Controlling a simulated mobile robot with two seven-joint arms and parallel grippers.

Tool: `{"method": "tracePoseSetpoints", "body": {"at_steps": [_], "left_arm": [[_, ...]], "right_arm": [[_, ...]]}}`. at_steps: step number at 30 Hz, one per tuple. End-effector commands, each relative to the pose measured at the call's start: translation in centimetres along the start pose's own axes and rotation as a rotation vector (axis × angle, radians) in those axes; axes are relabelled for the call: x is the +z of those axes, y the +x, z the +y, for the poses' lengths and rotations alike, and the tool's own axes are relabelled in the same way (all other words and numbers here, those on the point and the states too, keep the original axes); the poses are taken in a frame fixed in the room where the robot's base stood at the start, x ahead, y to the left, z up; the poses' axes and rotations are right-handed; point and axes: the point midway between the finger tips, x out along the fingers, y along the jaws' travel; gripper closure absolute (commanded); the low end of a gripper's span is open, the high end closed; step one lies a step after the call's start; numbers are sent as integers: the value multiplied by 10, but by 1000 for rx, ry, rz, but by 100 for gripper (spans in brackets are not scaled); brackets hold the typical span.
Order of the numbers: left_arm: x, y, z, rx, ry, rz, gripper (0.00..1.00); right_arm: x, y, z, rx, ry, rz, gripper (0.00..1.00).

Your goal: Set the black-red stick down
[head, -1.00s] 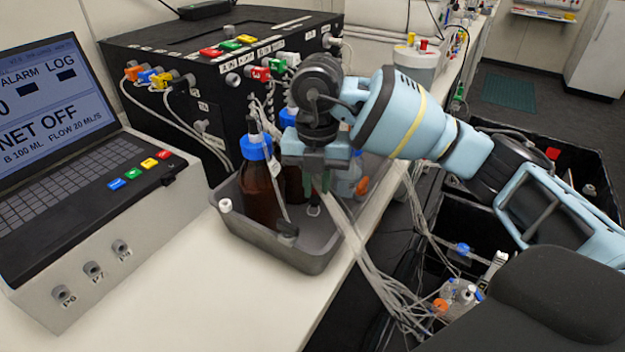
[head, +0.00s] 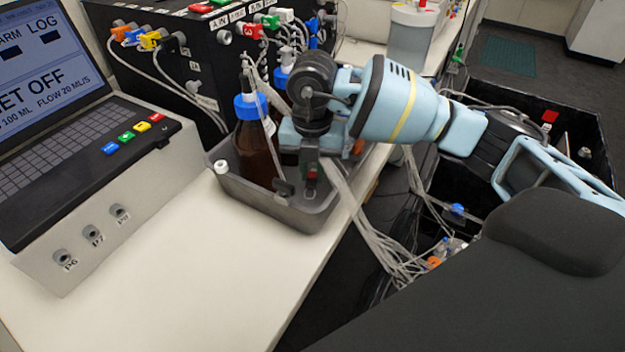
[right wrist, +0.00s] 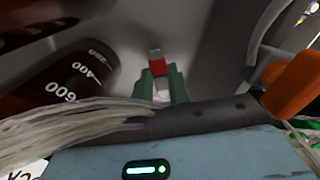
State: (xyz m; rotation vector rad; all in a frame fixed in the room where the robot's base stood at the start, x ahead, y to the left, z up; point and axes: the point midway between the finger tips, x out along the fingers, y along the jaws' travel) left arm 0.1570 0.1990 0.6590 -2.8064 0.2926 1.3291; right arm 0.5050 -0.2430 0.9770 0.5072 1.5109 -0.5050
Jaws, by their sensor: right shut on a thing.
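My right gripper (head: 310,172) points down over the right part of the grey tray (head: 262,208). Its green fingers also show in the right wrist view (right wrist: 160,88), shut on the black-red stick (right wrist: 157,67). The stick shows a red band and a grey end between the fingertips. In the head view only a small red spot of the stick (head: 311,170) shows. I cannot tell whether its lower end touches the tray floor. My left gripper is not in view.
A brown bottle with a blue cap (head: 256,140) stands in the tray left of the gripper, with another bottle behind. Tubes (head: 365,225) hang over the bench edge. A laptop-like console (head: 90,150) stands at left. The front bench top (head: 180,290) is clear.

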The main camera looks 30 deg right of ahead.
Motion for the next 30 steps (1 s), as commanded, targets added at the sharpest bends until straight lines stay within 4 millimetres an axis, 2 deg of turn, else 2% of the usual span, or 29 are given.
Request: {"method": "tracePoseSetpoints", "body": {"at_steps": [3, 6, 19, 20, 24, 30], "left_arm": [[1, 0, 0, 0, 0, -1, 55], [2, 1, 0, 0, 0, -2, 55], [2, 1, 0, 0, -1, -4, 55], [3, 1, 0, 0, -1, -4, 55], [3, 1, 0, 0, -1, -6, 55], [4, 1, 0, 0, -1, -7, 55]], "right_arm": [[0, 21, -1, -4, 1, 2, 100], [0, 34, -1, -3, 0, 3, 100], [0, 40, 0, -2, 0, 0, 100], [0, 39, 0, -1, 0, 0, 78], [0, 39, 0, -1, 0, 0, 60], [0, 39, 0, -1, 0, 0, 60]]}}
